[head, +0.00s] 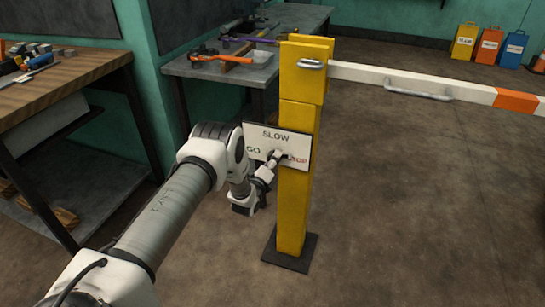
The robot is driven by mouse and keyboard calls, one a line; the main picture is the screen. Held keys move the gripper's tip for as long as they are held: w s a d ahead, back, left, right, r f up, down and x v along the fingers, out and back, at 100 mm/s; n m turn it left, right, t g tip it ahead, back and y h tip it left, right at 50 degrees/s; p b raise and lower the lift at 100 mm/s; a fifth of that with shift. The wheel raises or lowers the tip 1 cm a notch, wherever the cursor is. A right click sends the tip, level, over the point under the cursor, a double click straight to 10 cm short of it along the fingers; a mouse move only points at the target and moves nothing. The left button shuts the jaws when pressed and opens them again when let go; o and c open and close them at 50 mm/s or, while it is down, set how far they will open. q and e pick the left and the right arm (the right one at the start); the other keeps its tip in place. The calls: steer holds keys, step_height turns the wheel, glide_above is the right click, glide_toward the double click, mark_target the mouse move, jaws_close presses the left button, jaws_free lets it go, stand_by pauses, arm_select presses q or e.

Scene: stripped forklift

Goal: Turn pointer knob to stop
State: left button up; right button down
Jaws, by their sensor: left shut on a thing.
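A white sign plate (296,142) is fixed to the yellow post (294,212). It reads SLOW at the top, GO at the left and red STOP lettering at the right, partly covered. My left gripper (276,157) is at the middle of the plate, shut on the pointer knob. The knob is mostly hidden by the fingers, and I cannot tell which word it points to. My right gripper is not in view.
A white and orange barrier arm (447,88) with a metal handle (418,95) runs right from the post top. A wooden bench (72,82) and a grey table (222,72) with tools stand left and behind.

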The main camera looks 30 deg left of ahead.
arm_select(q)
steer(key=shift+m+p, duration=0.55)
steer(key=shift+m, duration=0.85)
steer(key=o, duration=1.2)
steer(key=shift+c, duration=0.2)
steer(key=s+d, duration=0.2)
steer(key=s, duration=0.9)
steer(key=shift+s, duration=0.4)
steer(key=shift+d, duration=0.1)
